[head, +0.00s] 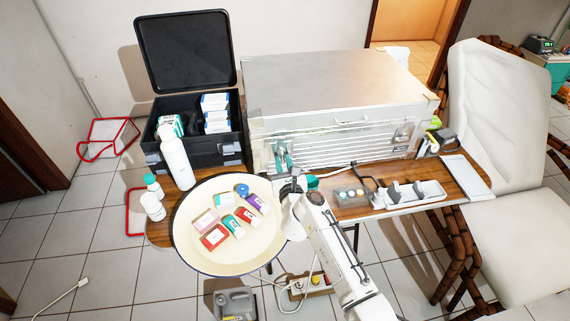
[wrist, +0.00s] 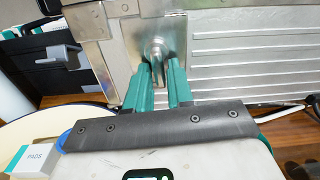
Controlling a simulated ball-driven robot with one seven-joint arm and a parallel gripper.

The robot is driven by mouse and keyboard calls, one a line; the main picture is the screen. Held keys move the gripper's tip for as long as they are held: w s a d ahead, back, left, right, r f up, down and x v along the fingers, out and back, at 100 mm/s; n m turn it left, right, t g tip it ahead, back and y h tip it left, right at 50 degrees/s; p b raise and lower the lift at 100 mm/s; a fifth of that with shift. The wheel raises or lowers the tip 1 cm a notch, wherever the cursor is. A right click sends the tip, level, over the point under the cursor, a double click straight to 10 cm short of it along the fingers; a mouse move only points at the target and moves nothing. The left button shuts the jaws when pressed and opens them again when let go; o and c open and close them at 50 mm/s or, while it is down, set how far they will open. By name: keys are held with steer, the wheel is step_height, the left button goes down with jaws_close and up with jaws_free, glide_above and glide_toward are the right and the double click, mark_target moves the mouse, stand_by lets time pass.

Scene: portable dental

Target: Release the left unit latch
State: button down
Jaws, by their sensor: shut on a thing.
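The unit is a large silver metal case (head: 330,85) with a louvered front, standing on the wooden table. Its left latch (wrist: 157,47), a metal plate with a round shiny part, is at the left end of the front. My gripper (head: 284,158) reaches up to it from below. In the wrist view, the two teal fingers of my gripper (wrist: 159,72) are shut on the lower part of the latch. The right latch (head: 402,134) shows at the right end of the front.
A cream round tray (head: 195,255) with several small boxes lies below left of my gripper. A white bottle (head: 176,163) and an open black case (head: 190,60) stand left of the unit. Small dental items (head: 350,194) and a white holder (head: 420,192) lie on the table (head: 465,173) at right.

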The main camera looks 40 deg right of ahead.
steer(key=shift+w+a+r+m, duration=0.1)
steer(key=shift+w+a+m, duration=0.1)
steer(key=shift+m, duration=0.3)
steer(key=shift+w+r, duration=0.1)
steer(key=shift+r, duration=0.15)
steer(key=c, duration=1.4)
jaws_free()
steer(key=shift+o, duration=1.2)
steer(key=shift+f, duration=0.2)
steer(key=shift+s, duration=0.25)
steer(key=shift+s+a+f, duration=0.1)
steer(key=shift+s+a, duration=0.05)
steer(key=shift+s, duration=0.1)
steer(key=v, duration=1)
steer(key=shift+a+b, duration=0.1)
steer(key=shift+b, duration=0.25)
steer(key=shift+o, duration=0.2)
